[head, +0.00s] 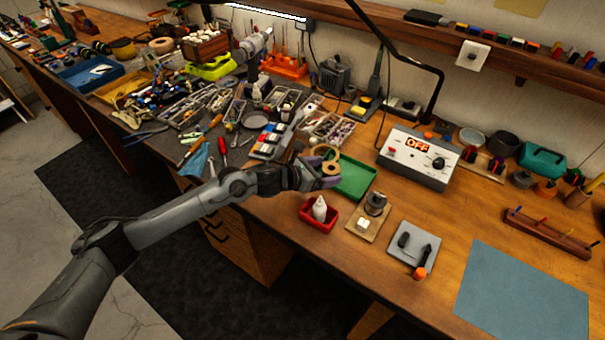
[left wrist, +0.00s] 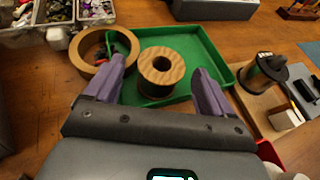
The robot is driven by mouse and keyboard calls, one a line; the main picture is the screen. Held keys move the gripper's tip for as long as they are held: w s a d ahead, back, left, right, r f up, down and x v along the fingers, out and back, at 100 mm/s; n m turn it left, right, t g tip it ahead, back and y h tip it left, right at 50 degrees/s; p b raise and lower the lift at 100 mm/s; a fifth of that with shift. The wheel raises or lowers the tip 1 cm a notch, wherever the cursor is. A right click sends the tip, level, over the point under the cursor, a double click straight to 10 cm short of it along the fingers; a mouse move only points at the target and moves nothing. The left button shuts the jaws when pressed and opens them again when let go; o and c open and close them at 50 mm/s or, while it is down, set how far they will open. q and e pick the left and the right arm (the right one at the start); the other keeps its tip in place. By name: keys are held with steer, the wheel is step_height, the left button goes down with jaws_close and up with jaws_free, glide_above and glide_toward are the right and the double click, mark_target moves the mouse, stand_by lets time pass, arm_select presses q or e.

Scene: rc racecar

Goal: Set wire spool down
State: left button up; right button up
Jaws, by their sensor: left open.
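The wire spool, a wood-coloured spool with a round centre hole (left wrist: 176,76), shows between my left fingertips in the left wrist view. It stands upright at the left part of the green tray (left wrist: 212,50). My left gripper (left wrist: 158,72) is open, with one purple finger on each side of the spool; I cannot tell whether either touches it. In the head view the left gripper (head: 318,177) is at the near left edge of the green tray (head: 358,182), partly hiding the spool (head: 331,168). My right gripper is not in view.
A wide tan ring (left wrist: 84,47) sits left of the spool, by the tray's edge. A red bin with a white bottle (head: 319,212), a small stand (head: 375,204) and a grey pad (head: 415,247) are nearby. A blue mat (head: 520,295) lies bare at right.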

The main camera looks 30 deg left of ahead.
arm_select(q)
steer(key=v, duration=0.8)
steer(key=shift+s+a+b, duration=0.1)
steer(key=shift+s+b, duration=0.2)
steer(key=shift+b, duration=0.05)
steer(key=shift+s+a+r, duration=0.25)
steer(key=shift+s+r, duration=0.15)
steer(key=shift+s, duration=0.15)
steer(key=shift+s, duration=0.1)
